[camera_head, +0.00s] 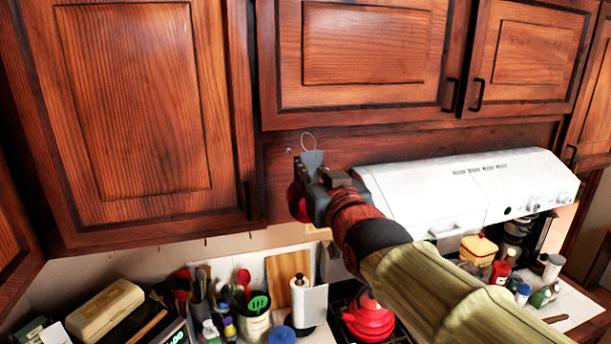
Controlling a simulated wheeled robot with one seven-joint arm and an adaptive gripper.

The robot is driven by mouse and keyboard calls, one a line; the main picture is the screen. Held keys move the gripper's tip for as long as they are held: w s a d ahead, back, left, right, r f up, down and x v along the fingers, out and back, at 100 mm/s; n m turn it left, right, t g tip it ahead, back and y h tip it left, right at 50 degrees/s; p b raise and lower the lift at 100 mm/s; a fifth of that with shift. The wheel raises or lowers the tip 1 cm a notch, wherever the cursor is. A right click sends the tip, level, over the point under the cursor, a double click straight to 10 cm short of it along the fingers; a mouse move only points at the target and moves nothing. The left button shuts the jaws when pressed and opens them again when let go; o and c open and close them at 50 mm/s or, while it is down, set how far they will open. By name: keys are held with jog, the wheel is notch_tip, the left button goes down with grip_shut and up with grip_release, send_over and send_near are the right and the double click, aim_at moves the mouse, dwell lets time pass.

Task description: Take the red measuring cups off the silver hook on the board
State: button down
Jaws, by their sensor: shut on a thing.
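A thin wire loop (308,137) sticks up above a grey flat piece at the gripper's tip. A small silver spot, perhaps the hook (289,151), shows left of the loop. I cannot tell whether the loop still touches the hook.
A white range hood (460,190) stands close to the right of my gripper. Cabinet doors (135,100) are left and above. Below are a crowded counter with a utensil crock (253,328), a paper towel roll (309,305) and a red kettle (369,322) on the stove.

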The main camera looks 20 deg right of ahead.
jog(key=shift+r, duration=0.3)
jog(key=shift+r, duration=0.7)
jog(key=shift+s, duration=0.2)
jog(key=s+b, duration=0.3)
jog(key=s, duration=0.5)
jog(key=shift+s+b, duration=0.4)
dwell(0.8)
